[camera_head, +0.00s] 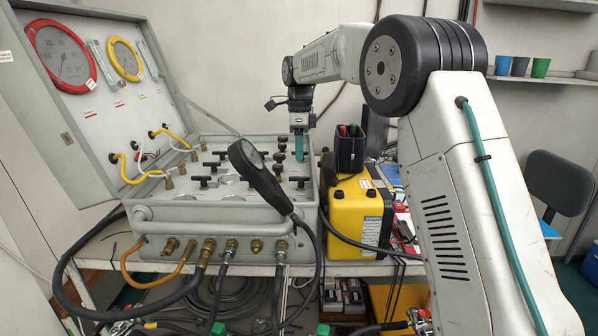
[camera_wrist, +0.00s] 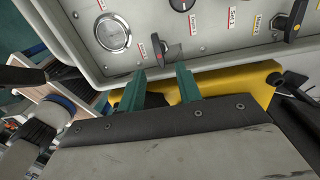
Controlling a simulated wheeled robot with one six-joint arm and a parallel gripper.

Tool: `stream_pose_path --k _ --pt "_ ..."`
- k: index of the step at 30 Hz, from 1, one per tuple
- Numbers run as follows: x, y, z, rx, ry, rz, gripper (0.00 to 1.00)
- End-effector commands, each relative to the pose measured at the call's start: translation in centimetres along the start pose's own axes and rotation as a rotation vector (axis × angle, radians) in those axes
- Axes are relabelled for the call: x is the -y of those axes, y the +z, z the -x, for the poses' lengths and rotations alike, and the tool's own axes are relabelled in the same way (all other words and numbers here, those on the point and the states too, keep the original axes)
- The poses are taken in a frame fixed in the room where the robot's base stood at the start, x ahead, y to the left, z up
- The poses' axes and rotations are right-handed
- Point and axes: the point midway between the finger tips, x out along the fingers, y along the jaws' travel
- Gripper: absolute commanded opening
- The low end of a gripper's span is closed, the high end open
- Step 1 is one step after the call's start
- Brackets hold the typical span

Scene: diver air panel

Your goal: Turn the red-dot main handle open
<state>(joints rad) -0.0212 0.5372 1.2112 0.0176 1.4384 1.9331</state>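My gripper (camera_head: 299,148) is above the right part of the grey panel in the head view. Its two teal fingers stand apart with nothing between them in the wrist view (camera_wrist: 160,84). A small black handle with a red mark (camera_wrist: 159,46) stands on the panel just beyond the fingertips, close to a red label. Which one is the main handle I cannot read for sure. The fingers do not appear to be around either handle. In the head view several black handles look alike and their dots are too small to see.
The panel case (camera_head: 150,212) has an open lid with a red-ringed gauge (camera_head: 62,58) and a yellow-ringed gauge (camera_head: 125,60). A black round device (camera_head: 258,172) rises over its front. A yellow box (camera_head: 358,212) stands at the right. Hoses hang in front. A yellow-marked handle (camera_wrist: 297,20) lies further right.

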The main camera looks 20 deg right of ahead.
Motion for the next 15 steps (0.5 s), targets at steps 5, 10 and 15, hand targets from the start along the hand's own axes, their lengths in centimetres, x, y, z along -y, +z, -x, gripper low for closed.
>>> stream_pose_path --k 5,10,15 --pt "-0.1 0.0 -2.9 -0.001 0.003 0.001 0.34" --pt "-0.1 0.0 -5.4 -0.001 0.003 0.002 0.34" --pt "-0.1 0.0 -6.7 -0.001 0.002 0.002 0.34"
